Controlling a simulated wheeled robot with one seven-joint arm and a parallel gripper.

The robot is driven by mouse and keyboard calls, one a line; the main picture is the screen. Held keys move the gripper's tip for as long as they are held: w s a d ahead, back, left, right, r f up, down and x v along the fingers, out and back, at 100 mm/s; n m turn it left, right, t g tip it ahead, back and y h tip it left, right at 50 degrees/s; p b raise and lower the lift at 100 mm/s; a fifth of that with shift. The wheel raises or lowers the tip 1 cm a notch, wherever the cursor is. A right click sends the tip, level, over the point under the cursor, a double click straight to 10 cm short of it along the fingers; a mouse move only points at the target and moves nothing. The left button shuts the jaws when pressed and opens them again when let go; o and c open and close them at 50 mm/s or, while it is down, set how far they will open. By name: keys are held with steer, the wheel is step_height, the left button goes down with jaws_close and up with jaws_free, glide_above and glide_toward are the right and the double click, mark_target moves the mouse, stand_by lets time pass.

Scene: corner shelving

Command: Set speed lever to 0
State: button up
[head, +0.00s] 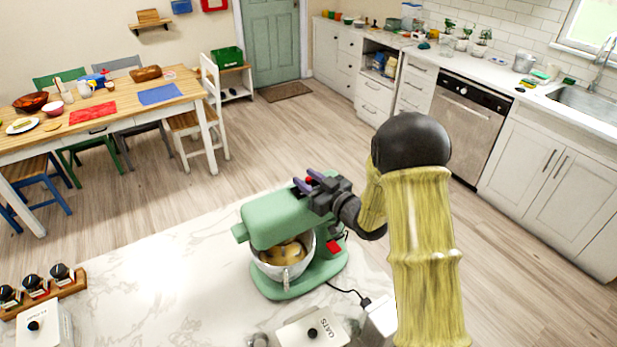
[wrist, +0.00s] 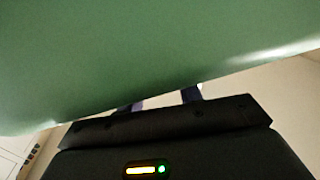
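A green stand mixer (head: 275,222) with a metal bowl (head: 284,270) stands on the white marble counter. Its green surface (wrist: 150,55) fills the upper part of the wrist view. My gripper (head: 309,181) is at the upper right of the mixer head, very close to it. Its two purple fingers stand apart, with a small red spot (head: 309,180) between them. I cannot tell whether that spot is the speed lever's knob or whether the fingers touch it. In the wrist view the fingers are mostly hidden by the green surface.
A white oats box (head: 312,331) stands at the counter's front, near the mixer's cord (head: 346,292). A spice rack (head: 45,292) and another white box (head: 42,328) are at left. The counter left of the mixer is clear.

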jaws_close()
steer(key=shift+w+d+f+b, duration=0.1)
steer(key=shift+w+d+b, duration=0.25)
steer(key=shift+d+b, duration=0.25)
steer(key=shift+w+d, duration=0.15)
steer(key=shift+d, duration=0.1)
jaws_free()
steer(key=shift+d, duration=0.1)
